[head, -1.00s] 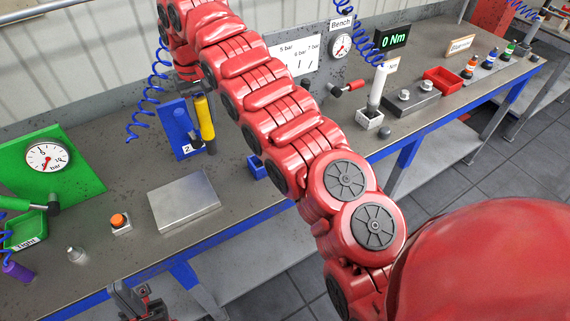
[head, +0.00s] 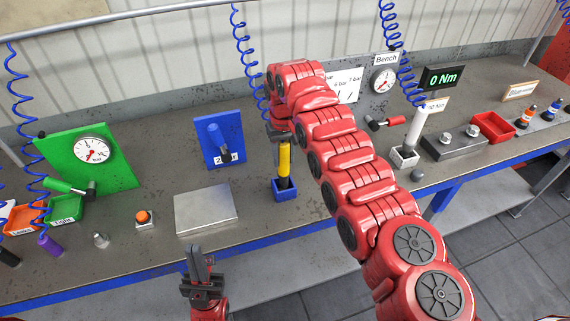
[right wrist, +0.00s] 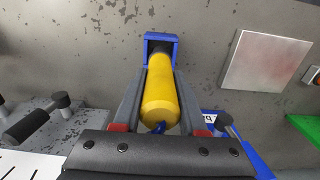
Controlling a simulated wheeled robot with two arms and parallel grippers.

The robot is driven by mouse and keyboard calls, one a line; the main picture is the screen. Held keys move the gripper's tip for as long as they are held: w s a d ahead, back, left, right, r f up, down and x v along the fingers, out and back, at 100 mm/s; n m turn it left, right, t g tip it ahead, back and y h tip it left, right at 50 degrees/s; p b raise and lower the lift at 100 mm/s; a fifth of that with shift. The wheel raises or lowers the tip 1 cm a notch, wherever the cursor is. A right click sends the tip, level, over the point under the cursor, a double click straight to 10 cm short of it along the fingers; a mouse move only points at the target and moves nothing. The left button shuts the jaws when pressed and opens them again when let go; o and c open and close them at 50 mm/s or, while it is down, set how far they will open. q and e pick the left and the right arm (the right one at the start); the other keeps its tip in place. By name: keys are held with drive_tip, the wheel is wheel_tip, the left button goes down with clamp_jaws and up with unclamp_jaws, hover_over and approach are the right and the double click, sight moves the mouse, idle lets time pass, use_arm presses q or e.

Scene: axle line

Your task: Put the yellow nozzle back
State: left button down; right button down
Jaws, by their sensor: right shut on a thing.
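The yellow nozzle (head: 284,160) is a yellow cylinder with a dark lower end, roughly upright. My right gripper (head: 282,138) is shut on its upper part. In the right wrist view the nozzle (right wrist: 160,100) lies between the two fingers (right wrist: 160,108). Its dark end is at the opening of a small blue holder (head: 286,194) on the bench, which also shows in the right wrist view (right wrist: 174,42). How deep the end sits is hidden. My left gripper (head: 198,262) is off the bench's front edge, away from the nozzle; its finger gap is unclear.
A grey plate (head: 205,209) lies left of the holder, and a blue board (head: 221,139) with a blue tool stands behind it. A green gauge board (head: 88,158) is further left. A white holder (head: 404,157) and a grey block (head: 454,146) stand to the right. Blue coiled hoses hang overhead.

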sight(283, 142)
wheel_tip(283, 142, down, 4)
drive_tip(key=shift+r+p, duration=0.25)
drive_tip(key=shift+p, duration=0.5)
drive_tip(key=shift+f, duration=0.3)
drive_tip(key=shift+c, duration=2.3)
unclamp_jaws()
drive_tip(key=shift+r, duration=0.3)
wheel_tip(283, 142, up, 7)
drive_tip(key=b, duration=0.3)
drive_tip(key=shift+b, duration=0.4)
wheel_tip(283, 142, up, 5)
drive_tip(key=p, duration=0.3)
drive_tip(key=shift+f, duration=0.1)
